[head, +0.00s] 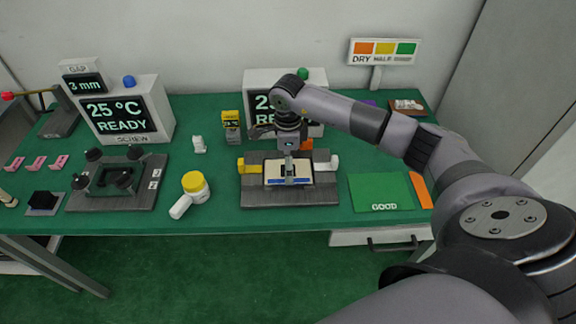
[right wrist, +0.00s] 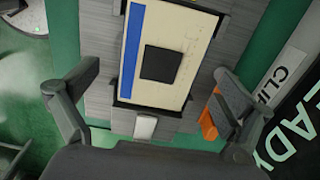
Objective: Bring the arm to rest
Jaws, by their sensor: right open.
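My right gripper (right wrist: 155,112) is open and empty. In the head view it points down over the grey clip fixture (head: 250,201) in the middle of the table, and my right arm reaches in from the right. A cream plate with a blue edge band (head: 288,181) lies in the fixture. In the right wrist view this cream plate (right wrist: 196,63) has a dark square on it and sits beyond the fingertips. A white lever (head: 325,165) and a yellow lever (head: 254,166) flank the plate. My left gripper is not in view.
A green mat marked GOOD (head: 381,191) lies to the right, beside an orange strip (head: 420,190). A display box marked READY (head: 255,84) stands behind the gripper.

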